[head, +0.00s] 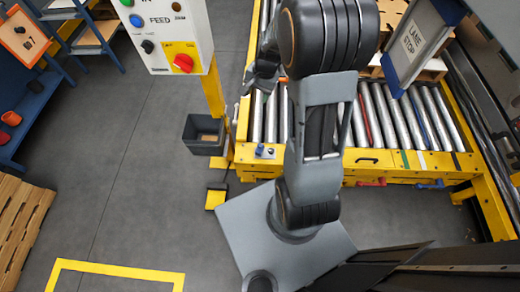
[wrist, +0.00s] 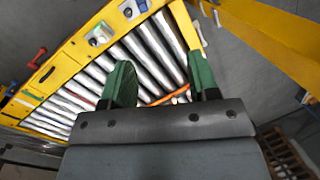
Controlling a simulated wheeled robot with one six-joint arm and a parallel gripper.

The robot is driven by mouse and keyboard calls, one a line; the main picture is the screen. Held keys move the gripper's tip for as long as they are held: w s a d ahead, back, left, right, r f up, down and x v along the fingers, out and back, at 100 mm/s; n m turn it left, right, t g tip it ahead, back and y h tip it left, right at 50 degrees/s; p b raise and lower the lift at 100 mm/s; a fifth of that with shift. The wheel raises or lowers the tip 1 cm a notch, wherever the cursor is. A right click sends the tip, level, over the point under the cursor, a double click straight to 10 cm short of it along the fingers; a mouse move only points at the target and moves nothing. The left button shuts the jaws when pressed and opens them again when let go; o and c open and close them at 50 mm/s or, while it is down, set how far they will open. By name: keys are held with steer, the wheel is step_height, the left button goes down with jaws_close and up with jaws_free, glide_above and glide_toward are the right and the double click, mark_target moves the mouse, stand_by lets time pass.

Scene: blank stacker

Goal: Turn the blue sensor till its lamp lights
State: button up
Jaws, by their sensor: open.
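A small blue sensor (head: 259,149) sits on the yellow front rail of the roller conveyor, near its left corner. In the wrist view, a fitting with a blue spot (wrist: 128,12) on that rail appears to be the same sensor, near the top edge. Whether its lamp is lit is too small to tell. My gripper (head: 254,88) is above the left end of the conveyor, apart from the sensor and beyond it in the head view. In the wrist view its two green-padded fingers (wrist: 163,78) are spread with nothing held between them.
The roller conveyor (head: 412,120) has red and blue handles under its front rail. A yellow post carries a control box (head: 165,35) to the left. A dark bin (head: 203,134) and a yellow pedal (head: 215,198) stand by the post. Open grey floor lies left.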

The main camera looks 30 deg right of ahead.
steer(key=w+d+f+m+y+b, duration=0.1)
steer(key=d+f+m, duration=0.1)
steer(key=f, duration=0.4)
steer(key=w+d+f+m+b, duration=0.1)
steer(key=d+f+m+b, duration=0.1)
steer(key=f, duration=0.5)
steer(key=m+y+b, duration=0.1)
steer(key=m+b, duration=0.2)
steer(key=m, duration=0.1)
glide_toward(260, 145)
steer(key=shift+g, duration=0.4)
steer(key=x, duration=0.2)
steer(key=b+x, duration=0.1)
steer(key=x, duration=0.1)
steer(key=b+x, duration=0.1)
steer(key=x, duration=0.1)
steer(key=shift+w+f, duration=0.35)
steer(key=shift+f, duration=0.05)
steer(key=shift+b+x, duration=0.35)
steer(key=shift+x, duration=0.6)
